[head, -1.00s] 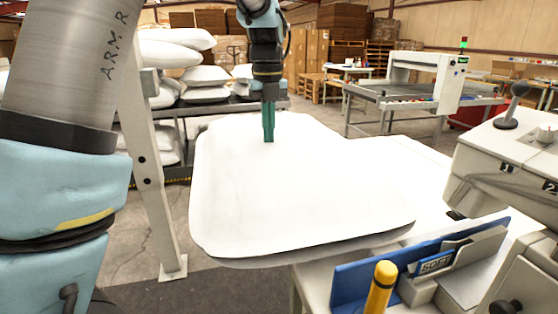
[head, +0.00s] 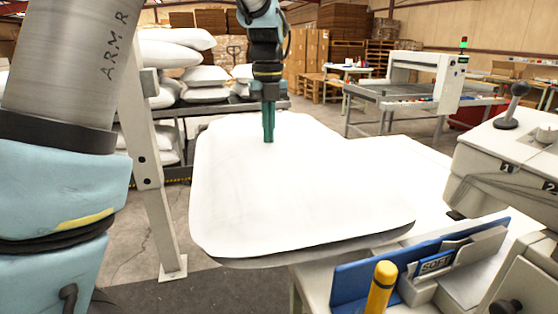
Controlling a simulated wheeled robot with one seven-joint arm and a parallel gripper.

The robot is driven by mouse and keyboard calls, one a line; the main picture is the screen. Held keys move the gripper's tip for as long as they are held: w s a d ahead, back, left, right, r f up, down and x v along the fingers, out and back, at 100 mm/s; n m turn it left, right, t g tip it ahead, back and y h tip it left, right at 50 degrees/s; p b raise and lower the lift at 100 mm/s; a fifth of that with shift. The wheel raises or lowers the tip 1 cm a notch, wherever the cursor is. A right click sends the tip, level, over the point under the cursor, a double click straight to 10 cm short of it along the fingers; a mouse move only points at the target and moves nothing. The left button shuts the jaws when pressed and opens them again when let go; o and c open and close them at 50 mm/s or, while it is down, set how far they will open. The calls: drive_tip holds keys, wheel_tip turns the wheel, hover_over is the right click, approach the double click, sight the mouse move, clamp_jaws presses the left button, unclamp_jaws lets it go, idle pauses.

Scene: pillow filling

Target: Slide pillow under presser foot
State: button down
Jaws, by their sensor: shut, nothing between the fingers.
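A white pillow (head: 300,190) lies flat in the middle of the head view, its left part reaching out past the white table. My gripper (head: 268,138) is shut with nothing between its teal fingers. It points down at the far left part of the pillow, its tips at or just above the cloth; I cannot tell whether they touch. The white sewing machine head (head: 505,165) stands at the right. Its presser foot is too small and shadowed to make out clearly. The pillow's right edge is a little left of the machine head.
A blue guide plate (head: 345,282) with a yellow-topped post (head: 381,285) and a "SOFT" label stands at the front right. A white upright post (head: 150,180) is at the left. Stacked pillows (head: 178,50) lie on a rack behind.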

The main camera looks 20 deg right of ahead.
drive_tip(key=shift+f, duration=0.15)
drive_tip(key=shift+f, duration=0.25)
drive_tip(key=shift+s+d+f, duration=0.1)
drive_tip(key=shift+s+d, duration=0.05)
drive_tip(key=shift+d, duration=0.35)
idle(0.3)
drive_tip(key=shift+s, duration=0.2)
